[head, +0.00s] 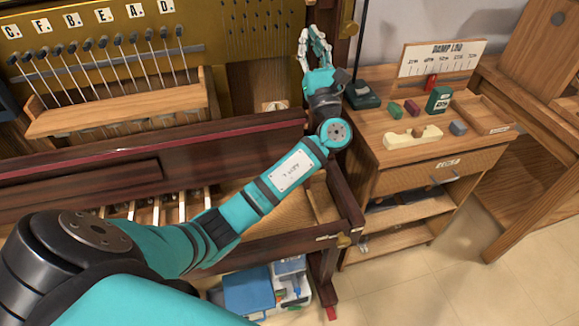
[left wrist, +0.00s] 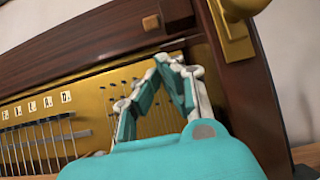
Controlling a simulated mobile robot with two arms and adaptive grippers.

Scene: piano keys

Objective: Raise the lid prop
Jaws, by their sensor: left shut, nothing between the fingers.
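My left gripper (head: 314,42) is shut and empty, pointing up in front of the right end of the piano's brass-coloured plate (head: 255,30). In the left wrist view the left gripper (left wrist: 178,62) has its fingertips together below a dark wooden beam (left wrist: 100,48). A small light wooden block (left wrist: 151,22) sits on that beam, above and left of the fingertips. A brass fitting (left wrist: 238,30) is on the dark upright post to the right. The gripper appears apart from both. I cannot tell which part is the lid prop. My right gripper is out of view.
A wooden rail (head: 120,115) with several hammers and letter tags stands at the left. A side cabinet (head: 400,160) at the right carries a cream block (head: 412,137), small coloured blocks and a dark lamp-like stand (head: 362,92). Bins (head: 250,290) lie under the keyboard. Floor is free at lower right.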

